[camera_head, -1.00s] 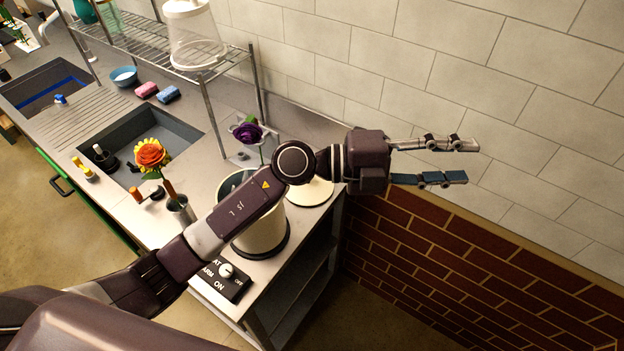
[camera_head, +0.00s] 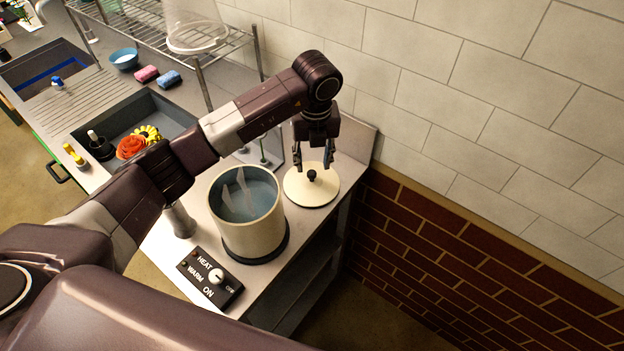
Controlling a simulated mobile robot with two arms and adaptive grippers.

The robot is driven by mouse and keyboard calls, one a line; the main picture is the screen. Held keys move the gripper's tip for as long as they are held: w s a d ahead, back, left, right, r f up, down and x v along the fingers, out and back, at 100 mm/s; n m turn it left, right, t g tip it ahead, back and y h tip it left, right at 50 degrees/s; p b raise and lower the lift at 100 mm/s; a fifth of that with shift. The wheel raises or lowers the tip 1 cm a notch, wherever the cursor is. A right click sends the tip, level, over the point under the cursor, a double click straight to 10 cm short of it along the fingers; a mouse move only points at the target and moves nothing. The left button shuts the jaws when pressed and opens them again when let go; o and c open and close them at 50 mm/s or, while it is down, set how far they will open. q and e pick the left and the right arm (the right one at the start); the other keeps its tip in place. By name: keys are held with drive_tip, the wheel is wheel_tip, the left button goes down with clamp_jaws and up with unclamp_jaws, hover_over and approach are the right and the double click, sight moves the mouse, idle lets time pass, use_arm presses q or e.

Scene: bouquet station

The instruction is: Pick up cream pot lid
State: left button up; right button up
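The cream pot lid (camera_head: 312,192) lies flat on the counter at its right end, with a small dark knob (camera_head: 312,176) in its middle. The cream pot (camera_head: 250,225) stands to the left of the lid and nearer to me, without a cover, with bluish contents inside. My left gripper (camera_head: 313,167) points down above the lid, its two fingers apart on either side of the knob. It appears open and empty, and I cannot tell the exact height of the fingertips over the lid. My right gripper is not in view.
A black control box (camera_head: 209,278) with a white knob sits in front of the pot. A metal vase (camera_head: 180,220) stands left of the pot. A wire rack (camera_head: 140,35) and a tiled wall (camera_head: 450,80) are behind. The counter ends just right of the lid.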

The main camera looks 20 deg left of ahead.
sight(312, 172)
use_arm(q)
drive_tip(key=f, duration=0.1)
drive_tip(key=f+p, duration=0.2)
drive_tip(key=shift+w+a+f, duration=0.25)
drive_tip(key=shift+w+a, duration=0.1)
drive_tip(key=shift+w+f, duration=0.1)
drive_tip(key=shift+f, duration=0.55)
clamp_jaws()
